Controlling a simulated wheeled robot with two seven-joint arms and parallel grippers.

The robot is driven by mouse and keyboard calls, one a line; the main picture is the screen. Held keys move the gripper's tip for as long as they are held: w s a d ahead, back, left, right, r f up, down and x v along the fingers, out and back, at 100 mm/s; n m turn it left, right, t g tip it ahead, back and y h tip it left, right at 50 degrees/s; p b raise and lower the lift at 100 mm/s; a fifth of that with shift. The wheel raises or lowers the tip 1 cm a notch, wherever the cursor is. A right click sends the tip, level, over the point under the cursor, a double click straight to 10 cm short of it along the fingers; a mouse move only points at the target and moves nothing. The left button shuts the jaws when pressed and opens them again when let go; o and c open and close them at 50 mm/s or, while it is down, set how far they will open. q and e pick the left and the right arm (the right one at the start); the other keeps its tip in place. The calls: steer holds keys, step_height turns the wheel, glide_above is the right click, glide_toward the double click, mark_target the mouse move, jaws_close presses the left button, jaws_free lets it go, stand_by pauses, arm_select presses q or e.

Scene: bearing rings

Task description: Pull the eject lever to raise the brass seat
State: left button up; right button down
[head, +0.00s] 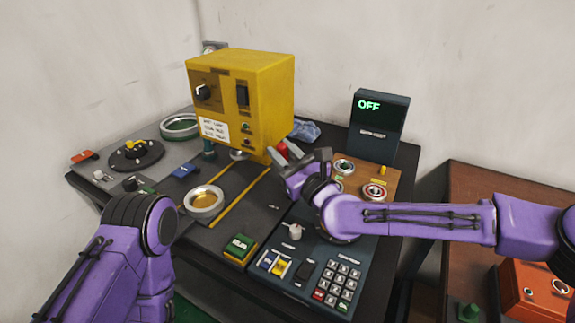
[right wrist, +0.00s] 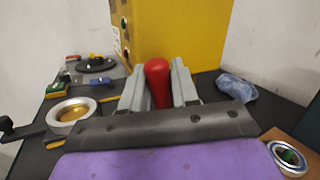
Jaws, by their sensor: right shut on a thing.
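The eject lever's red knob (head: 282,148) stands just right of the yellow machine's base. My right gripper (head: 288,160) is at it, and in the right wrist view its two grey fingers are shut on the red knob (right wrist: 158,80), one on each side. The brass seat (head: 204,199) shows as a gold disc inside a silver ring (head: 190,206) on the dark table; the ring also appears in the right wrist view (right wrist: 72,109). I cannot tell the seat's height. My left arm enters at lower left; its fingers do not show.
The yellow machine (head: 240,100) stands behind the lever. A display (head: 379,125) reading OFF is at the back right. A keypad (head: 340,285) and a green button (head: 240,247) lie in front. A blue cloth (head: 304,130) lies behind the lever.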

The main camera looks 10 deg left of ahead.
steer(key=shift+s+a+f+n+y+b, duration=0.15)
steer(key=shift+s+n+y+b, duration=0.15)
steer(key=shift+n+b, duration=0.3)
steer(key=shift+s+a+f+n+y+b, duration=0.2)
steer(key=shift+s+n+b, duration=0.25)
steer(key=shift+b, duration=0.4)
steer(key=shift+s+a+f+n+y+b, duration=0.1)
steer(key=shift+s+f+n+y+b, duration=0.1)
steer(key=shift+s+n+b, duration=0.35)
steer(key=shift+w+r, duration=0.1)
steer(key=shift+w, duration=0.1)
steer(key=c, duration=1)
jaws_free()
steer(key=shift+o, duration=0.2)
steer(key=s+d+b, duration=0.1)
steer(key=s+d, duration=0.9)
steer(key=shift+s+d+f, duration=0.25)
steer(key=shift+s+f, duration=0.1)
